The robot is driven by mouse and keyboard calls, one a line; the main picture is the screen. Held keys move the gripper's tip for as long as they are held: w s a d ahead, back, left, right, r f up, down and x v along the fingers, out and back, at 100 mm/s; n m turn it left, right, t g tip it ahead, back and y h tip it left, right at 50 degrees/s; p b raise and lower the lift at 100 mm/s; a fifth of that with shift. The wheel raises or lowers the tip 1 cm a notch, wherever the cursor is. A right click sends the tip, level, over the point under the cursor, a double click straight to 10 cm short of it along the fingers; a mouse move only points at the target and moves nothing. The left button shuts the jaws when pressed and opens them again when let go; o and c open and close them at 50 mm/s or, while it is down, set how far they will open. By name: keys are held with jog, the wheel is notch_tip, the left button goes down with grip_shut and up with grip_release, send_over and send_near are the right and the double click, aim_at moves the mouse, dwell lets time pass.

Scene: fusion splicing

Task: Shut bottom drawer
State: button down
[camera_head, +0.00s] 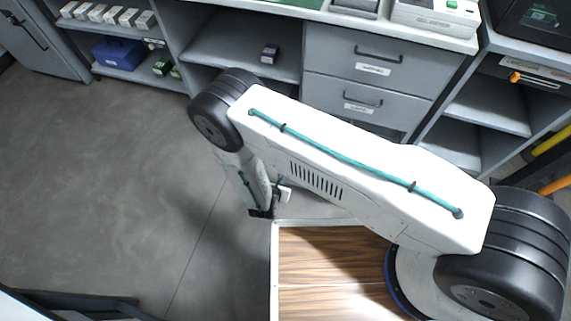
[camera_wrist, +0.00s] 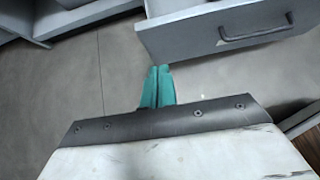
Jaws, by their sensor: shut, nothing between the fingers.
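In the wrist view a grey drawer (camera_wrist: 190,38) with a dark bar handle (camera_wrist: 255,34) stands out from the cabinet at the upper right. A strip of its inside shows behind the front panel. In the head view my arm hides the area below the upper two drawers, so the bottom drawer is not clear there. My gripper (camera_wrist: 158,88) has teal fingertips, pressed together and empty. It is over bare floor, left of and apart from the drawer front in the wrist view. In the head view the wrist end hangs low beneath my arm.
Two upper drawers, the top one (camera_head: 400,58) and the one below (camera_head: 335,92), look closed. Open shelves hold a blue box (camera_head: 118,53) and small cartons. A counter (camera_head: 300,12) runs above. The grey floor (camera_head: 90,170) at left is clear.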

jog(key=w+r+x, duration=0.1)
jog(key=w+x, duration=0.1)
jog(key=x, duration=0.9)
jog(key=shift+w+a, duration=0.2)
jog(key=shift+a, duration=0.05)
